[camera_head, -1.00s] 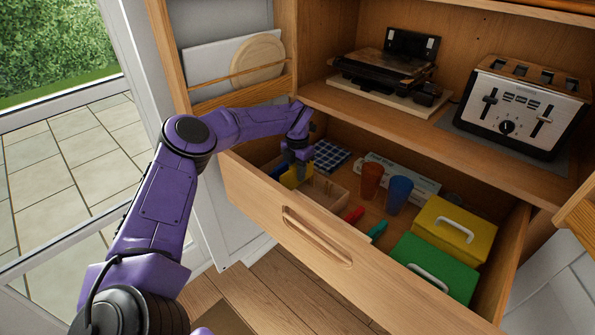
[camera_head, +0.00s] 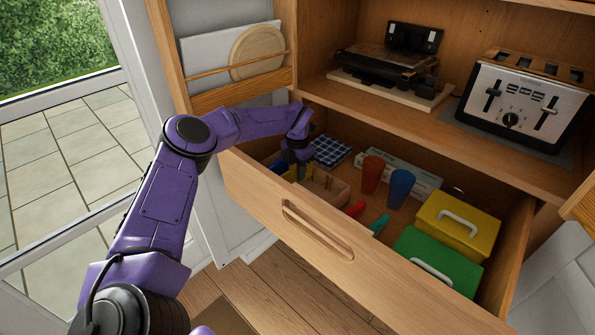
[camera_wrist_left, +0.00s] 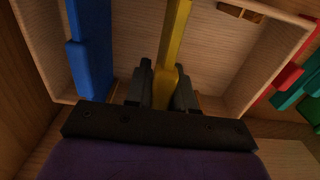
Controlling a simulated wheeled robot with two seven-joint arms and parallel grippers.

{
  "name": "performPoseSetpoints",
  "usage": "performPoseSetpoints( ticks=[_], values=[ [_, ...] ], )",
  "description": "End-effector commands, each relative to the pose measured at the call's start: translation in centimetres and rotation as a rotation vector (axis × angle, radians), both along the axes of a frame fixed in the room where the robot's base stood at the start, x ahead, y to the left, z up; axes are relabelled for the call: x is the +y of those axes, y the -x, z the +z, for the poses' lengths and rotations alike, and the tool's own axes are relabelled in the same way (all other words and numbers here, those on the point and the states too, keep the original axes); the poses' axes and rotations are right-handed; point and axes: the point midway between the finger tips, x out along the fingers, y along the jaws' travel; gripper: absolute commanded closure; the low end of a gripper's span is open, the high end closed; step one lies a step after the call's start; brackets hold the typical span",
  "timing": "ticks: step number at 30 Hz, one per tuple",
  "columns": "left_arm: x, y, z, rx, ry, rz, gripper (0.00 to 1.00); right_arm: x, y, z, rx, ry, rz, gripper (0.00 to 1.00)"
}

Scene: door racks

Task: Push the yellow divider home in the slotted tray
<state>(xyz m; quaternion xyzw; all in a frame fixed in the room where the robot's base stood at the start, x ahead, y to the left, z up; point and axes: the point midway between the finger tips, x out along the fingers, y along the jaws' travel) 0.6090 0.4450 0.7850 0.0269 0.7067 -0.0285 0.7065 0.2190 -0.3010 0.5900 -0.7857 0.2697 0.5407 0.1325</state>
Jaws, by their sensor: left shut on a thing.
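The yellow divider (camera_wrist_left: 172,45) stands between the fingers of my left gripper (camera_wrist_left: 164,88) in the left wrist view, and the gripper is shut on it. In the head view the gripper (camera_head: 298,163) is low at the left end of the open drawer, and only a little of the yellow divider (camera_head: 291,173) shows beside it. The light wooden slotted tray (camera_wrist_left: 286,62) lies under the gripper, with a slotted block (camera_wrist_left: 241,12) at its far wall. A blue divider (camera_wrist_left: 92,55) stands to the left of the yellow one. The divider's lower edge is hidden. My right gripper is out of view.
The drawer front (camera_head: 290,215) is close to my left arm. A checked cloth (camera_head: 331,151), a red cup (camera_head: 372,174), a blue cup (camera_head: 400,188), a yellow box (camera_head: 455,228) and a green box (camera_head: 437,262) share the drawer. A shelf with a toaster (camera_head: 524,100) is above.

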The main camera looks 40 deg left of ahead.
Motion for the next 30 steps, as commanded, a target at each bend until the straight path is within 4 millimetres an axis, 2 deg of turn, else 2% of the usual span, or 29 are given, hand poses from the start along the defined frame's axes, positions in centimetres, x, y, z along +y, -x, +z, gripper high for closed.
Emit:
performPoseSetpoints(
  ticks=[27,28,30],
  values=[
    [0.0,0.0,-2.4,-0.001,0.000,0.000,1.00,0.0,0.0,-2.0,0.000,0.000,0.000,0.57],
    [0.0,0.0,-2.3,-0.001,0.000,0.000,0.70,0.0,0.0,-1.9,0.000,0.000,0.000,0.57],
    [0.0,0.0,-2.2,-0.001,0.000,0.000,0.47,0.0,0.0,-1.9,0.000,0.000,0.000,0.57]
  ],
)
